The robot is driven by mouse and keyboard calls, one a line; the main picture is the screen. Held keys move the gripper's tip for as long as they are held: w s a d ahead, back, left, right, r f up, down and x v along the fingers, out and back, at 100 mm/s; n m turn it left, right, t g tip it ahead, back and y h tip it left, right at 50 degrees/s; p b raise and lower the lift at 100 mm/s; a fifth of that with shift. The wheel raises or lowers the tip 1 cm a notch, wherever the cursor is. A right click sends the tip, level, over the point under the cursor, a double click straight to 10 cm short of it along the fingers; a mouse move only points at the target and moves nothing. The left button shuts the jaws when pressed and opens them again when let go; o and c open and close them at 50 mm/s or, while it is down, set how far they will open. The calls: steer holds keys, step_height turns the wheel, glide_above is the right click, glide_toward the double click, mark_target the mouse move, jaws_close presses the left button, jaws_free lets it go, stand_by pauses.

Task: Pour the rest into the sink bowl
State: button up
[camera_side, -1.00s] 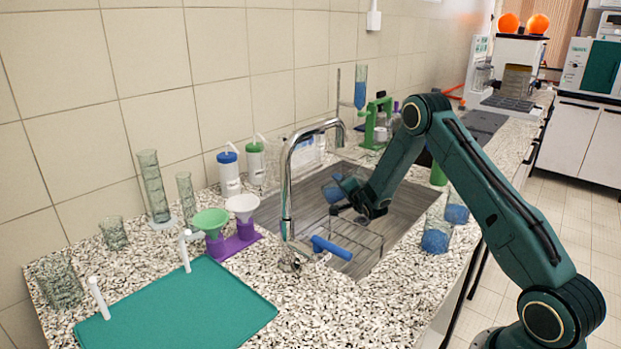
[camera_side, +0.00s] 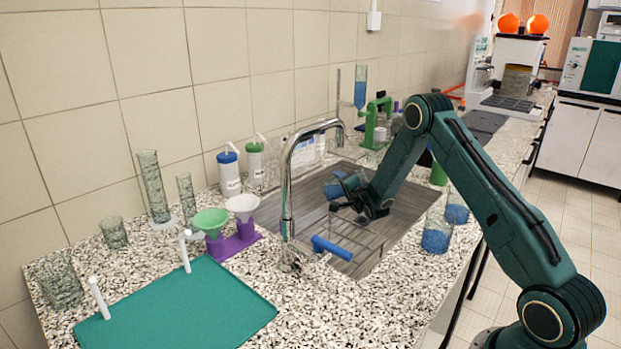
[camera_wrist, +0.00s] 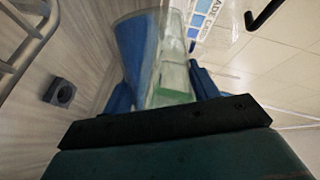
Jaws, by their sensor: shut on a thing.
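My gripper (camera_side: 348,194) is shut on a clear glass beaker (camera_side: 334,188) with blue liquid in it. It holds the beaker over the grey sink bowl (camera_side: 396,222), behind the tap. In the wrist view, the beaker (camera_wrist: 172,50) stands between the two blue fingers (camera_wrist: 163,90). The blue liquid lies to one side of the glass there, so the beaker looks tilted. I cannot make out a stream of liquid leaving it. The arm partly hides the sink's far right part.
A wire rack (camera_side: 352,236) is in the sink. Two beakers of blue liquid (camera_side: 436,238) (camera_side: 457,210) stand on the right counter. Funnels (camera_side: 210,221) and a teal mat (camera_side: 190,305) are left.

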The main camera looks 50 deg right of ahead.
steer(key=shift+m+t, duration=0.3)
steer(key=shift+m, duration=0.2)
steer(key=shift+s+d+r+m+t, duration=0.45)
steer(key=shift+s+r+m, duration=0.1)
steer(key=shift+m, duration=0.15)
stand_by(0.7)
steer(key=shift+s+d+r+m+t+h, duration=0.25)
steer(key=shift+r+m, duration=0.3)
steer(key=shift+m, duration=0.2)
steer(key=shift+s+d+r+m+t+h, duration=0.1)
steer(key=shift+s+r+m+t+h, duration=0.1)
steer(key=shift+r+m, duration=0.45)
stand_by(1.5)
steer(key=shift+w+f, duration=0.1)
steer(key=shift+f, duration=0.05)
steer(key=shift+w+a+f+n+g+y, duration=0.3)
steer(key=shift+f+n, duration=0.2)
steer(key=shift+n, duration=0.2)
steer(key=shift+f+n+g, duration=0.3)
steer(key=shift+f+n, duration=0.3)
steer(key=shift+n, duration=0.1)
steer(key=shift+w+a+f, duration=0.1)
steer(key=shift+w+a, duration=0.1)
